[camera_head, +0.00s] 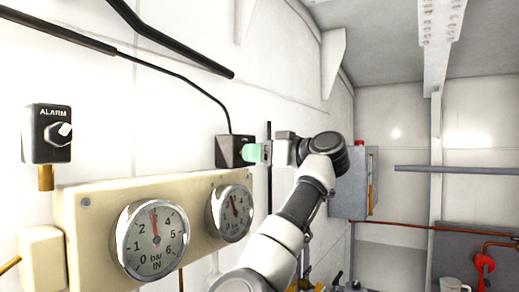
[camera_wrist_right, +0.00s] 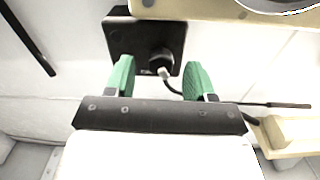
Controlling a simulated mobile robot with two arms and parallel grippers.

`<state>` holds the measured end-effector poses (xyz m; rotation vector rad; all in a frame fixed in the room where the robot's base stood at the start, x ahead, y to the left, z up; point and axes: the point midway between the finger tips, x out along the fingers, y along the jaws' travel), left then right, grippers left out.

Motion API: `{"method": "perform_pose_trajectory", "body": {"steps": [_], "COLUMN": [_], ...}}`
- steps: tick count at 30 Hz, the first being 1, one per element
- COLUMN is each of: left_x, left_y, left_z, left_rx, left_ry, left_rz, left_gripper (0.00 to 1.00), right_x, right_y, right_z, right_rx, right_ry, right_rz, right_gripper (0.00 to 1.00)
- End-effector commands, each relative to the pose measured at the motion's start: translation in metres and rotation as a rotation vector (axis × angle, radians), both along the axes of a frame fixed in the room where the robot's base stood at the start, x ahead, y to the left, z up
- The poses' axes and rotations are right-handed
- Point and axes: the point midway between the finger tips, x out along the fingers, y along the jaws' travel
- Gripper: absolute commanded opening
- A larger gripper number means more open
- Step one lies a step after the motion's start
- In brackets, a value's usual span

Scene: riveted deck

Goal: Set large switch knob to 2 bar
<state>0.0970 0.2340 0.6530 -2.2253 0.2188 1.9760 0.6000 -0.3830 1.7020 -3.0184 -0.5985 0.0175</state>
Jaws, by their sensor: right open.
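A black switch box (camera_head: 230,150) is on the white wall above the right gauge, its face mostly hidden by my right gripper (camera_head: 252,152) in the head view. In the right wrist view the box (camera_wrist_right: 120,40) carries a round black knob (camera_wrist_right: 160,60) with a pale tip. My right gripper (camera_wrist_right: 160,78) is open, with one green finger on each side of the knob; I cannot tell whether they touch it. The left gauge (camera_head: 156,240), marked bar IN, has its needle pointing nearly straight up. The right gauge (camera_head: 231,213) is partly readable. My left gripper is not in view.
An ALARM box (camera_head: 46,134) with a pale-handled knob is on the wall at left. The cream gauge panel (camera_head: 85,225) lies below the switch box. A black rod (camera_head: 170,38) crosses the upper wall. A grey cabinet (camera_head: 348,185) stands to the right of my arm.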

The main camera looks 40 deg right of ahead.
Motion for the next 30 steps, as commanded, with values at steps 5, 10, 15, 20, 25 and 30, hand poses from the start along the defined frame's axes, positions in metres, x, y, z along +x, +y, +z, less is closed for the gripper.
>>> {"method": "perform_pose_trajectory", "body": {"steps": [5,10,15,20,25,30], "left_x": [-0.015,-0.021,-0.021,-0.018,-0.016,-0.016], "left_y": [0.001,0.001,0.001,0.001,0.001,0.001], "left_z": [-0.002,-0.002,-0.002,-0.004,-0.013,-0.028], "left_rx": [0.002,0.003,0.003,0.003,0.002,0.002], "left_ry": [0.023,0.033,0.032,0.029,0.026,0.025], "left_rz": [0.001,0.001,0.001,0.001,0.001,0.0], "left_gripper": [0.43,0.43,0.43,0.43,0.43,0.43], "right_x": [0.0,0.0,0.0,0.0,0.0,-0.001], "right_y": [0.0,0.0,0.0,0.0,0.0,0.0], "right_z": [-0.001,0.0,0.0,-0.001,-0.003,-0.005], "right_rx": [0.0,0.0,0.0,0.008,0.053,0.146], "right_ry": [0.001,0.001,0.001,0.004,0.024,0.063], "right_rz": [0.001,0.001,0.001,0.001,0.001,-0.001], "right_gripper": [0.53,0.27,0.05,0.05,0.06,0.06]}}
